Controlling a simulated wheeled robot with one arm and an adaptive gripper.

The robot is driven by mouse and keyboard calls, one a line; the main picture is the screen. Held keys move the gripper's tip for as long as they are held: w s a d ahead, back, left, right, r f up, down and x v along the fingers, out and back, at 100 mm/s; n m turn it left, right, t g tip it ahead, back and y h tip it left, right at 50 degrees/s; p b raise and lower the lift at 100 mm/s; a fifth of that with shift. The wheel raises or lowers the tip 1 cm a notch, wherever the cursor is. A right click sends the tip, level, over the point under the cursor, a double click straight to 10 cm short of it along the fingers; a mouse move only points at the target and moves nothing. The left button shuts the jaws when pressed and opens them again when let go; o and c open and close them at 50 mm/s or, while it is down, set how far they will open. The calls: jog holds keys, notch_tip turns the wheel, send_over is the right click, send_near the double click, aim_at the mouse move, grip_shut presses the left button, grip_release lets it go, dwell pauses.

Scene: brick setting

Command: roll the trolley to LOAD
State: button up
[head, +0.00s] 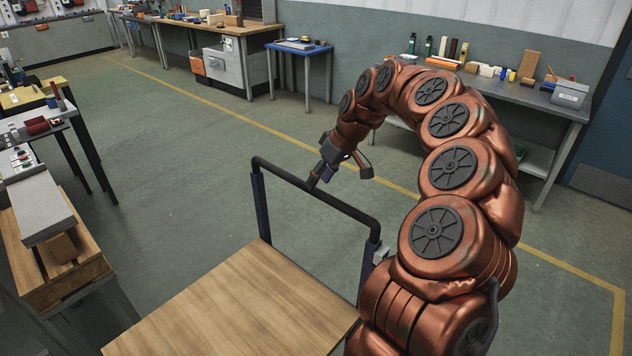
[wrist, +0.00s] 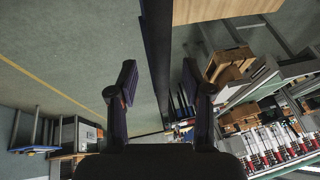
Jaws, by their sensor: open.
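The trolley has a wooden deck (head: 240,305) and a dark handle bar (head: 345,207) on upright posts, at the lower middle of the head view. The bar runs between the fingers with gaps showing. The trolley deck also shows at the top of the wrist view (wrist: 215,10). The trolley's wheels are hidden. No LOAD marking can be made out.
Yellow lines (head: 225,117) mark the green floor, which is open beyond the handle. Workbenches stand on the left, a blue table (head: 301,47) at the back, and a long grey bench (head: 520,92) with items at the right.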

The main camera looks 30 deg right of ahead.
jog(key=shift+p+x, duration=0.4)
jog(key=shift+x, duration=1.15)
grip_shut()
